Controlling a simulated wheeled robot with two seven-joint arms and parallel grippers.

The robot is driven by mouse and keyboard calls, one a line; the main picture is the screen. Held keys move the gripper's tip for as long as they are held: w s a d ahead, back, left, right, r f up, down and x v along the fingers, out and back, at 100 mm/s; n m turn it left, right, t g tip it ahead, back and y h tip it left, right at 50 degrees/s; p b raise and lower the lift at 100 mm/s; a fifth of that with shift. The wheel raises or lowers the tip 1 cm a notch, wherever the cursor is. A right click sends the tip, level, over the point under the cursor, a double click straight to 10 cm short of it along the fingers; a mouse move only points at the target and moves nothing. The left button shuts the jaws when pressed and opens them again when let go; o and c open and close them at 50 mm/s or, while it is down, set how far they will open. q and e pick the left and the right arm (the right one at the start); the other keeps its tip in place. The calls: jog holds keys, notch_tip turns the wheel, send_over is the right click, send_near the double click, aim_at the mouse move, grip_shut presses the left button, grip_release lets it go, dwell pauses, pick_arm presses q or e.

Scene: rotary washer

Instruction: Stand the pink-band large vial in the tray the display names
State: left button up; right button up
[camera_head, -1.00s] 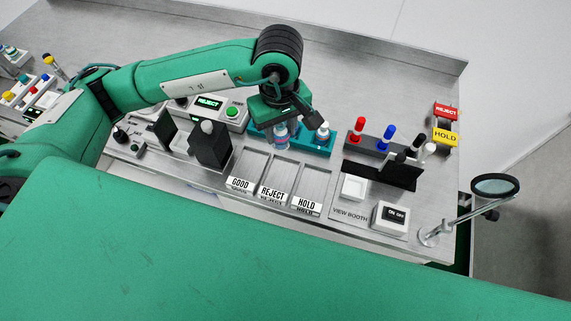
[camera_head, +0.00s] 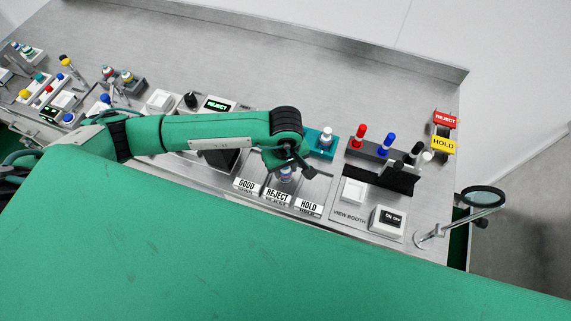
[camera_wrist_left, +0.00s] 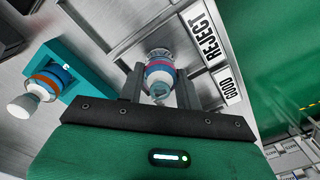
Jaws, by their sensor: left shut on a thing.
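The pink-band large vial (camera_wrist_left: 158,68) is upright between the fingers of my left gripper (camera_wrist_left: 160,84), which is shut on it. In the head view the vial (camera_head: 286,176) shows below the left gripper (camera_head: 290,168), at the REJECT tray (camera_head: 277,197) behind its label. Whether its base touches the tray floor is hidden. The display (camera_head: 216,105) reads REJECT in green. The GOOD tray label (camera_head: 246,185) is to the left and the HOLD tray label (camera_head: 308,206) to the right. My right gripper is not in view.
A teal rack (camera_head: 316,151) holds another vial with an orange band (camera_wrist_left: 45,82). To the right are a dark rack with red and blue markers (camera_head: 372,149), the view booth (camera_head: 352,191) and a magnifier (camera_head: 484,197). My left forearm covers part of the bench.

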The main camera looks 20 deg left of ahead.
pick_arm(q)
jog(key=shift+f, duration=0.15)
jog(key=o, duration=1.1)
jog(key=shift+c, duration=0.2)
jog(key=shift+r, duration=0.3)
notch_tip(320, 180, up, 12)
jog(key=b, duration=0.4)
jog(key=shift+b, duration=0.35)
jog(key=shift+f, duration=0.15)
